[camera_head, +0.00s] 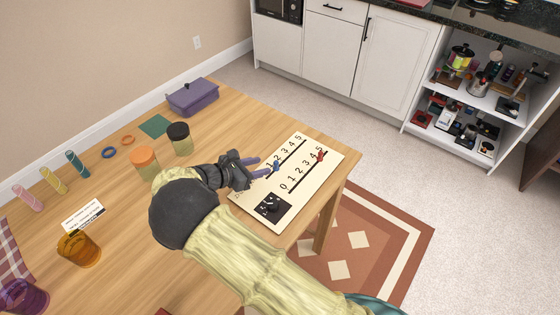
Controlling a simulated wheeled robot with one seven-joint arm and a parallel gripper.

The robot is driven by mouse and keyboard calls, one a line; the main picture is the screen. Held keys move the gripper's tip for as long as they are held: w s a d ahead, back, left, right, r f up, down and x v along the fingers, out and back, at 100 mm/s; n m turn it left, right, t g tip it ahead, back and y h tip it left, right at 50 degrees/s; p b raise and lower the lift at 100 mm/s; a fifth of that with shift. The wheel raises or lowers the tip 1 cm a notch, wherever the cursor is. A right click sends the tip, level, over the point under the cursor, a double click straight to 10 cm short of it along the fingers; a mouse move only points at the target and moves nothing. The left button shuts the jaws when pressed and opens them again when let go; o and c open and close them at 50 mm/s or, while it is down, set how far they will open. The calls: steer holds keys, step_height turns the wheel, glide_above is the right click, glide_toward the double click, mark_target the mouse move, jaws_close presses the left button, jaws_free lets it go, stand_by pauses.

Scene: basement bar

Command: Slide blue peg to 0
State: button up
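The cream number board (322,177) lies on the right end of the wooden table, with two dark tracks numbered up to 5. The blue peg (276,165) stands on the left track, near the 1 and 2. That track's 0 end is hidden behind my gripper. The red peg (320,156) is on the right track, near its 4 and 5 end. My gripper (265,165) reaches over the board's left edge with its two purple fingers apart. Its fingertips are close to the blue peg; I cannot tell if they touch it.
An orange-lidded jar (145,163) and a black-lidded jar (180,139) stand left of my gripper. A purple box (192,97) is at the far edge. Cups, rings and small cylinders are further left. The table's right edge is close beside the board.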

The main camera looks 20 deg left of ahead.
mark_target(280, 167)
steer(key=x, duration=0.9)
jaws_close()
